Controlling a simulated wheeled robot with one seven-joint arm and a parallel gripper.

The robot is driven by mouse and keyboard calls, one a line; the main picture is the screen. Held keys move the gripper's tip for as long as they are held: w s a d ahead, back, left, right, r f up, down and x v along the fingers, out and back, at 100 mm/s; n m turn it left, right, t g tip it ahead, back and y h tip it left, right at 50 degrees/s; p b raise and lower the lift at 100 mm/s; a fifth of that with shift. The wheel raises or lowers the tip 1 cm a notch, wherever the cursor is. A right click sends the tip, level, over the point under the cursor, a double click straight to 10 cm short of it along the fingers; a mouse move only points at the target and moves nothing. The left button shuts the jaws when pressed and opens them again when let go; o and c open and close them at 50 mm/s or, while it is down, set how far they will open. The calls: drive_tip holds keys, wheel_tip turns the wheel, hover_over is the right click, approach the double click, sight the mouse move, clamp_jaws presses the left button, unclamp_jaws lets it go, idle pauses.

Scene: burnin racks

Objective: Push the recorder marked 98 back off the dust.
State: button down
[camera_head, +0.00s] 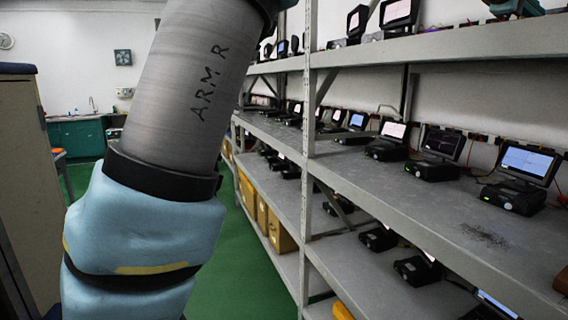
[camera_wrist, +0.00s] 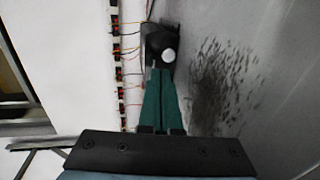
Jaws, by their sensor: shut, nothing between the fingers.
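A dark smudge of dust (camera_head: 485,236) lies on the grey middle shelf. The nearest recorder, a black unit (camera_head: 513,196) with a lit tilted screen (camera_head: 527,160), stands behind and to the right of it, apart from the smudge. No number 98 is legible on any recorder. In the wrist view my gripper (camera_wrist: 160,72) has its green fingers together and empty. Their tips are at a black object (camera_wrist: 157,40) with a white round part; I cannot tell whether they touch. The dust (camera_wrist: 218,85) lies to the right of the fingers. My gripper is out of the head view.
More recorders (camera_head: 436,160) stand in a row along the middle shelf (camera_head: 400,196). Cables and sockets (camera_wrist: 116,45) run along the wall side in the wrist view. Upper and lower shelves (camera_head: 450,47) also hold devices. The green aisle floor (camera_head: 240,270) is clear.

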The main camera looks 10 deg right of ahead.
drive_tip(key=shift+b+v, duration=0.8)
drive_tip(key=shift+v, duration=1.75)
drive_tip(key=shift+a, duration=0.1)
